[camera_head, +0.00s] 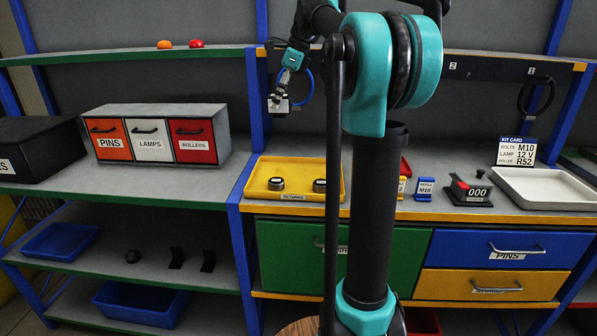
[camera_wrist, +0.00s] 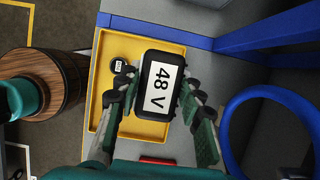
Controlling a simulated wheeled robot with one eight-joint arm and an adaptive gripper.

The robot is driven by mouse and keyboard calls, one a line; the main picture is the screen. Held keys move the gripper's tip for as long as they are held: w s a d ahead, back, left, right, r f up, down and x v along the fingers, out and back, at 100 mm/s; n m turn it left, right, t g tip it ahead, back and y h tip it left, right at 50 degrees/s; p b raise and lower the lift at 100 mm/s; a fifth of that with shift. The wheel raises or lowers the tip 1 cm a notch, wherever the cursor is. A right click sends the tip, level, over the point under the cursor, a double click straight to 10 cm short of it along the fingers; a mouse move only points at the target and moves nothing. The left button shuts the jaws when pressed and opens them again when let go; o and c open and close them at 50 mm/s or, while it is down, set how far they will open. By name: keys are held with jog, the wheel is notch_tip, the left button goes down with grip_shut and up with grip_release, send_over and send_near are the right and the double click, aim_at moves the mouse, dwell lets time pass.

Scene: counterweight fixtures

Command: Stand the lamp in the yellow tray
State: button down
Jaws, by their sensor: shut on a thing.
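My gripper (camera_head: 281,98) hangs above the back part of the yellow tray (camera_head: 298,164). In the wrist view my gripper (camera_wrist: 156,88) is shut on a dark rounded block with a white label reading 48 V (camera_wrist: 160,86), which I take to be the lamp. The block is apart from the tray, and its underside is hidden. The yellow tray also shows beneath it in the wrist view (camera_wrist: 130,41). Two short round pieces, one at left (camera_head: 276,184) and one at right (camera_head: 320,185), stand in the tray's front part.
Drawers labelled pins, lamps (camera_head: 150,140) and rollers stand left. A blue post (camera_head: 250,110) rises beside the yellow tray.

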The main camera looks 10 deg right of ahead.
jog(key=shift+w+d+f, duration=0.1)
jog(key=shift+w+f, duration=0.05)
jog(key=shift+w, duration=0.2)
notch_tip(320, 180, down, 20)
jog(key=shift+w+r, duration=0.1)
jog(key=shift+r, duration=0.05)
jog(key=c, duration=1)
grip_release()
jog(key=v, duration=1.2)
jog(key=shift+d, duration=0.1)
